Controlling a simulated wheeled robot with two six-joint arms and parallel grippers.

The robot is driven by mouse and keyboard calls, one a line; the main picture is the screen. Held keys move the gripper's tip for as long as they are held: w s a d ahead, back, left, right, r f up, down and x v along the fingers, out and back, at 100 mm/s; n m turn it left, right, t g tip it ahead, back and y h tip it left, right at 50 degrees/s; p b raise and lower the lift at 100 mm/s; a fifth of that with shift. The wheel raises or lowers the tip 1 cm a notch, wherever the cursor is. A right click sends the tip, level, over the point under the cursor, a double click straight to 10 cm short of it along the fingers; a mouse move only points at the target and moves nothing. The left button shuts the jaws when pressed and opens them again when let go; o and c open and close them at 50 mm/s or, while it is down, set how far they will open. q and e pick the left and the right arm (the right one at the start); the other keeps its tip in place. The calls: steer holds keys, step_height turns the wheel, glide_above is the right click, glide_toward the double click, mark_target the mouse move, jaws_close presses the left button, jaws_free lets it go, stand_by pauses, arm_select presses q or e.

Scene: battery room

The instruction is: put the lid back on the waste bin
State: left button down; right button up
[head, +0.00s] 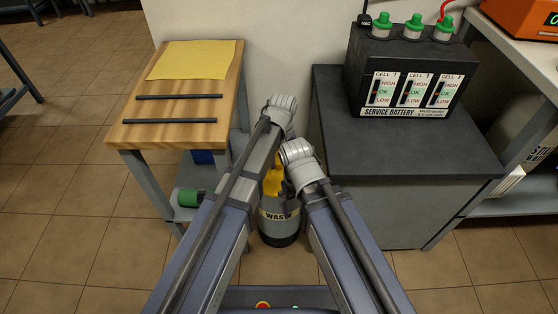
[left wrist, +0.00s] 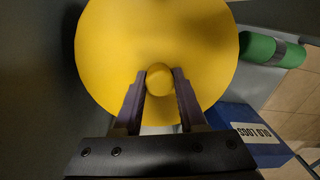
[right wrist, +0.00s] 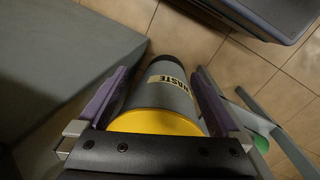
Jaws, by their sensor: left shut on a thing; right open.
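The yellow round lid (left wrist: 200,40) fills much of the left wrist view. My left gripper (left wrist: 160,75) is shut on the small round knob at its middle. The waste bin (head: 279,219), grey with a dark base and a WASTE label, stands on the floor between the wooden table and the dark cabinet. In the right wrist view the bin (right wrist: 165,88) shows a yellow top nearest the camera. I cannot tell whether the lid rests on the bin or hovers just over it. My right gripper (right wrist: 161,75) is open, its fingers to either side of the bin in that view, with nothing gripped.
The wooden table (head: 132,130) at left holds a yellow sheet and two dark rods. A green cylinder (left wrist: 270,48) and a blue labelled box (left wrist: 250,130) sit under it. The dark-topped cabinet (head: 400,158) at right carries a service battery (head: 408,75). The wall is close behind the bin.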

arm_select(q)
jaws_free()
stand_by(0.8)
steer(key=shift+r, duration=0.15)
steer(key=shift+r+p, duration=2.35)
steer(key=shift+p, duration=0.2)
steer(key=shift+r+p, duration=1.05)
jaws_close()
